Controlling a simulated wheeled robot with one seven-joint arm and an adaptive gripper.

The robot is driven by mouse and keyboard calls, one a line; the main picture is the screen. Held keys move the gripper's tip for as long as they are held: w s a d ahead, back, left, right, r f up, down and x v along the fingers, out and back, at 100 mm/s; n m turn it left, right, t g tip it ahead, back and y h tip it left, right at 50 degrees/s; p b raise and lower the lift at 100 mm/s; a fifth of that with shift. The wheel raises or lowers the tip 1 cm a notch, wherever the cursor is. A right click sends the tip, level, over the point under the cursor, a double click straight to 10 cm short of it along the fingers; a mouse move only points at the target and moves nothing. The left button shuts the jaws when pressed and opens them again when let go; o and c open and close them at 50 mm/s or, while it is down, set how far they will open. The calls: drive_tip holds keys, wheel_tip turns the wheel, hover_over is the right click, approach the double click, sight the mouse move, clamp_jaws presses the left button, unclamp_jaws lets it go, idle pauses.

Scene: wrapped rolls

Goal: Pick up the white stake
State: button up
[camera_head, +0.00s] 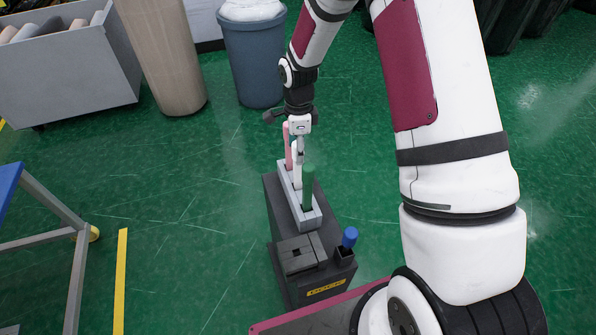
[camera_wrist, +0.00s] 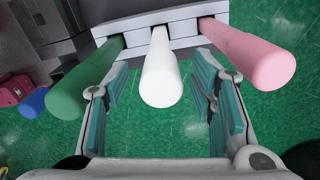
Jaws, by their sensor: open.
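The white stake (camera_wrist: 160,75) stands in the middle of the grey slotted holder (camera_wrist: 188,36), between a green stake (camera_wrist: 85,80) and a pink stake (camera_wrist: 250,57). In the head view the white stake (camera_head: 297,172) is partly hidden by my gripper (camera_head: 298,135), which is over the holder's far part. In the wrist view my gripper (camera_wrist: 162,90) is open, with one finger on each side of the white stake. A gap shows between the stake and both finger pads. The green stake's top lies close to the left finger and the pink one's close to the right.
The holder sits on a dark box (camera_head: 318,278) with a blue peg (camera_head: 349,238) in a small black socket at its near end. A blue-grey bin (camera_head: 255,60), a tall brown roll (camera_head: 165,50) and a grey cart (camera_head: 70,75) stand behind. Green floor (camera_head: 190,250) is clear at left.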

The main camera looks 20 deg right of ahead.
sight(297, 169)
drive_tip(key=shift+a+f, duration=0.1)
drive_tip(key=shift+f, duration=1.35)
drive_tip(key=shift+c, duration=0.2)
clamp_jaws()
drive_tip(key=shift+r, duration=0.1)
